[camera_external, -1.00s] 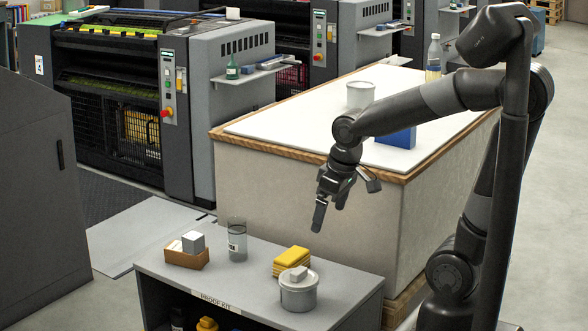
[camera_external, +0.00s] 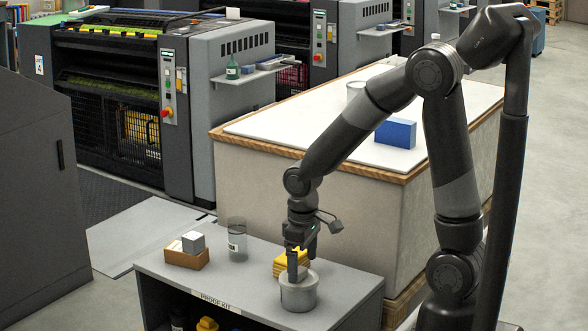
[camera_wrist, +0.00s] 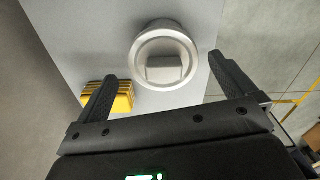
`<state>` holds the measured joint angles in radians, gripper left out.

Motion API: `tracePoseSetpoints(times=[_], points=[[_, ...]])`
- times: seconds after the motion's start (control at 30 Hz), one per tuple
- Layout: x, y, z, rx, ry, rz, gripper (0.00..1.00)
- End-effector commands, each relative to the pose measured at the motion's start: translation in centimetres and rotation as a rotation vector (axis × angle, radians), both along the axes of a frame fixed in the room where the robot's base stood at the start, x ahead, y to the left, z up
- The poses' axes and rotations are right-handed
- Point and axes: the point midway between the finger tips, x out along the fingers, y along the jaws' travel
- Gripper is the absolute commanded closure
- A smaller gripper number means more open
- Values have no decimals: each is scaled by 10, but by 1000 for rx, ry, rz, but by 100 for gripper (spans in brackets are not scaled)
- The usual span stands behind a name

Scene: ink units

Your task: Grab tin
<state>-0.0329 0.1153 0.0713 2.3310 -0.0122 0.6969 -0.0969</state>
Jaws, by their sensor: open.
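A grey round tin (camera_external: 298,298) stands upright at the front right of the grey cart top. My gripper (camera_external: 302,266) points down just above the tin, open and empty. In the wrist view my two fingers (camera_wrist: 166,85) are spread wide, with the tin between and slightly beyond them. Whether a finger touches the tin cannot be told. In the external view my gripper hides most of the block.
Yellow sponges or cloths (camera_external: 286,262) lie stacked close behind the tin. A clear glass jar (camera_external: 237,242) and a brown box with a grey cube (camera_external: 193,242) stand farther left on the cart top (camera_external: 235,278). A large white-topped table (camera_external: 300,112) with a blue box (camera_external: 396,134) stands behind.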

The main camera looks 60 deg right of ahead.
Motion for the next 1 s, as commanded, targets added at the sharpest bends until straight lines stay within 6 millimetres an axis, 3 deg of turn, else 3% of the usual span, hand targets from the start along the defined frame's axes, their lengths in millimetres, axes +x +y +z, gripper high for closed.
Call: tracePoseSetpoints(times=[0.1, 0.37, 0.63, 1.0], points=[[0, 0, -15, 0, 2, 0, 0], [1, 1, -32, 0, 2, 1, 0], [4, 3, -65, 0, 2, 1, 0], [4, 3, -73, -1, -1, 0, 0]])
